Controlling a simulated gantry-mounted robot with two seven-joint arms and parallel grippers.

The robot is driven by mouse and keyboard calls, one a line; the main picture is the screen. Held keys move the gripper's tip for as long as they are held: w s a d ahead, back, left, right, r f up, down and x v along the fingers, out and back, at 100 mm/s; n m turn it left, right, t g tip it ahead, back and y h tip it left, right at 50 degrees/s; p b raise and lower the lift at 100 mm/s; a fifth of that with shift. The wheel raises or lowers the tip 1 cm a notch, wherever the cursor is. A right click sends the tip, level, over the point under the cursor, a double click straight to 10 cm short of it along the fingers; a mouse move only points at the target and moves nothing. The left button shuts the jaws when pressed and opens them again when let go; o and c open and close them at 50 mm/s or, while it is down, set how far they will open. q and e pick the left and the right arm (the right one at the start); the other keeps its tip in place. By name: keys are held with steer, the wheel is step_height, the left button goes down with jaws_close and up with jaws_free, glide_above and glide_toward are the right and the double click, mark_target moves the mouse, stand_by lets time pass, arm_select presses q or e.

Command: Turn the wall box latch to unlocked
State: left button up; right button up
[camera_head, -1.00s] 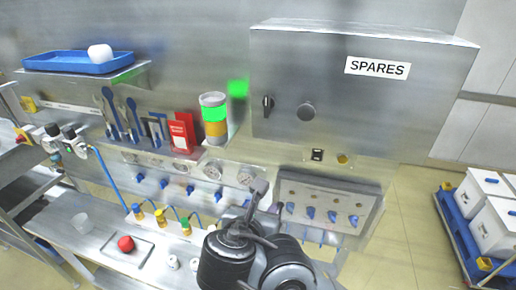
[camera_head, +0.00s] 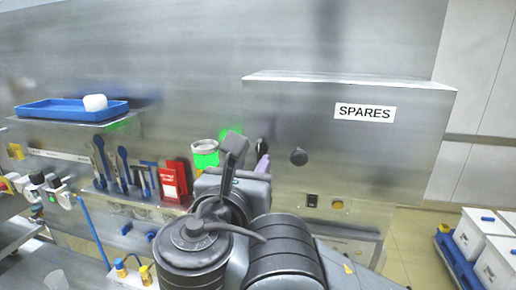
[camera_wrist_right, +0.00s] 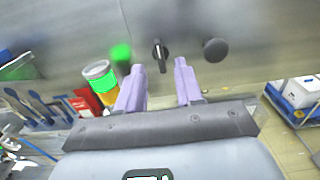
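The wall box (camera_head: 400,150) is a grey metal cabinet labelled SPARES. Its latch is a small dark handle, seen upright in the right wrist view (camera_wrist_right: 161,52); in the head view the latch (camera_head: 262,144) shows only in part beside my gripper. A round dark knob (camera_head: 298,157) sits to its right, also in the right wrist view (camera_wrist_right: 215,49). My right gripper (camera_wrist_right: 157,75) has two pale purple fingers spread apart and empty, with the latch showing beyond the gap between the fingertips. In the head view, my arm hides most of this gripper. My left gripper is not in view.
A white, green and orange canister (camera_wrist_right: 98,78) stands left of the right gripper, near red packets (camera_head: 173,180) and blue-handled tools (camera_head: 122,165). A blue tray (camera_head: 70,111) is on an upper shelf. White bins (camera_head: 482,235) stand at far right.

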mark_target(259, 152)
steer(key=p+x, duration=0.1)
steer(key=x, duration=0.3)
steer(key=shift+w+r, duration=0.1)
steer(key=shift+w, duration=0.15)
steer(key=shift+w+d, duration=0.15)
steer(key=shift+w, duration=0.3)
jaws_close()
